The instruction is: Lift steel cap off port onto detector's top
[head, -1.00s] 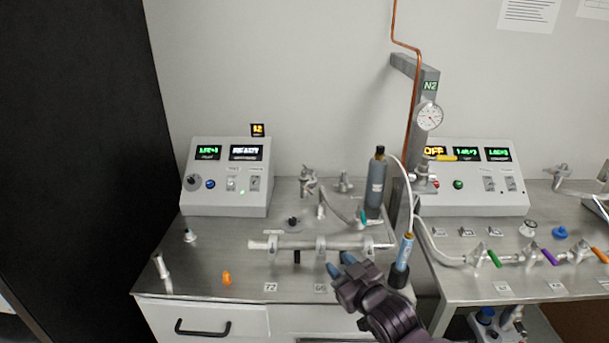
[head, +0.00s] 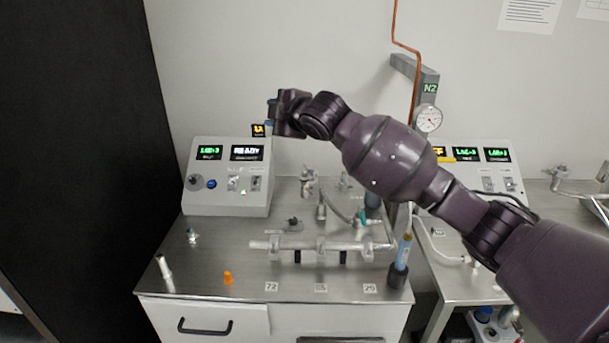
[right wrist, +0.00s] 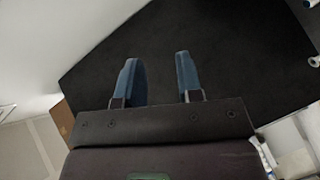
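The grey box with two green-and-white displays (head: 228,178), apparently the detector, stands at the back left of the steel bench. A small display sits on its top, partly behind my right gripper. I cannot tell for sure which fitting is the steel cap on its port; small metal fittings stand at the bench's left (head: 192,236) and behind the tube (head: 307,188). My right gripper (head: 271,113) is raised above the box's right top corner. In the right wrist view its blue fingers (right wrist: 158,82) are apart with nothing between them. My left gripper is not in view.
A horizontal steel tube (head: 300,244) lies in clamps across the bench. A white-and-dark cylinder (head: 164,268) and an orange cap (head: 228,278) stand near the front left. My right arm hides much of the right bench.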

